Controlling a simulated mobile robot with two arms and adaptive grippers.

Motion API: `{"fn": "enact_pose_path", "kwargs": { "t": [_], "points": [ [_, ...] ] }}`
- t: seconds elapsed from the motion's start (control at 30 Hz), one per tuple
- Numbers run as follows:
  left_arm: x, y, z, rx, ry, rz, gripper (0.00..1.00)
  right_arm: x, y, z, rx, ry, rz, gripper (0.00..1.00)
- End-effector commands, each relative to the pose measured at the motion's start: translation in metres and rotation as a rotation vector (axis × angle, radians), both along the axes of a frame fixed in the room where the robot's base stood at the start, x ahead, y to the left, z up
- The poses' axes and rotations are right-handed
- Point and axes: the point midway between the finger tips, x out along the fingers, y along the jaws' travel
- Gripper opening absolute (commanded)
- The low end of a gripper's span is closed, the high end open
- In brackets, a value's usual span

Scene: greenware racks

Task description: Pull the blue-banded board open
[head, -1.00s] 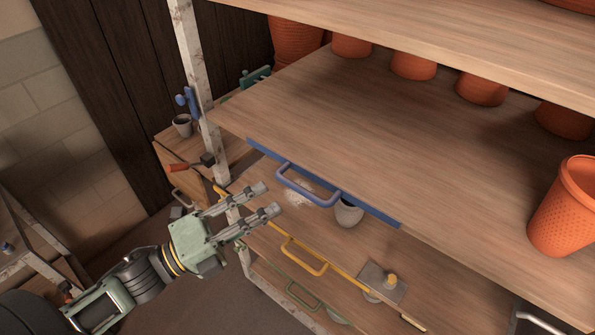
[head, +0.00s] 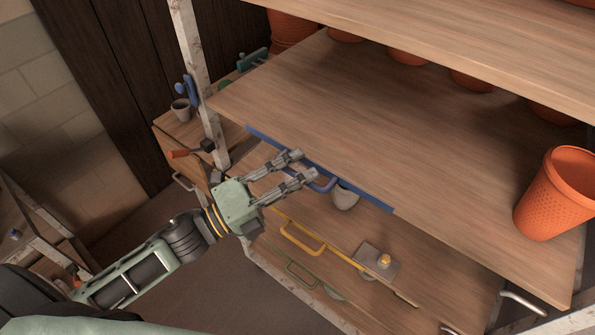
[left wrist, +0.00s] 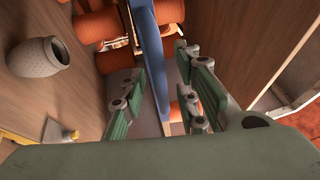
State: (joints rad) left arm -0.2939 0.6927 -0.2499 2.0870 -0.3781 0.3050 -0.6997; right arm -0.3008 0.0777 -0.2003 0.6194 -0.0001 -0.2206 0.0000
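The blue-banded board (head: 400,140) is a wide wooden shelf board with a blue strip (head: 365,197) along its front edge and a blue bar handle (head: 325,185) on that strip. My left gripper (head: 307,162) is open at this handle, its fingers covering the handle's left part in the head view. In the left wrist view the blue handle (left wrist: 150,45) runs between the two parted fingers, with no clear grip on it. My right gripper is not in view.
Below are a grey cup (head: 344,198), a yellow handle (head: 302,243) and a green handle (head: 302,276). A rusty white post (head: 199,80) rises at left.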

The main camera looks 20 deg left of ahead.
Motion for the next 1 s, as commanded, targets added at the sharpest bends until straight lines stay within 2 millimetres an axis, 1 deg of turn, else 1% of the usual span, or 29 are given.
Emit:
{"fn": "enact_pose_path", "kwargs": {
  "t": [0.13,0.4,0.47,1.0],
  "points": [
    [0.0,0.0001,-0.0002,0.0,0.0,0.0,0.28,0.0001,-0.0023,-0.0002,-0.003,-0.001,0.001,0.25],
    [-0.0002,0.0001,-0.0001,-0.001,0.001,0.0,0.04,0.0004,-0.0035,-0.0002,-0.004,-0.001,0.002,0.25],
    [-0.0003,0.0001,-0.0002,-0.001,0.001,0.0,0.0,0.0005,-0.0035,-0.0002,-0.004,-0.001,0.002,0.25],
    [0.0002,0.0007,-0.0011,0.003,0.0,0.002,0.0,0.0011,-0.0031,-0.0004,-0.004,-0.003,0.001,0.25]
  ]
}}
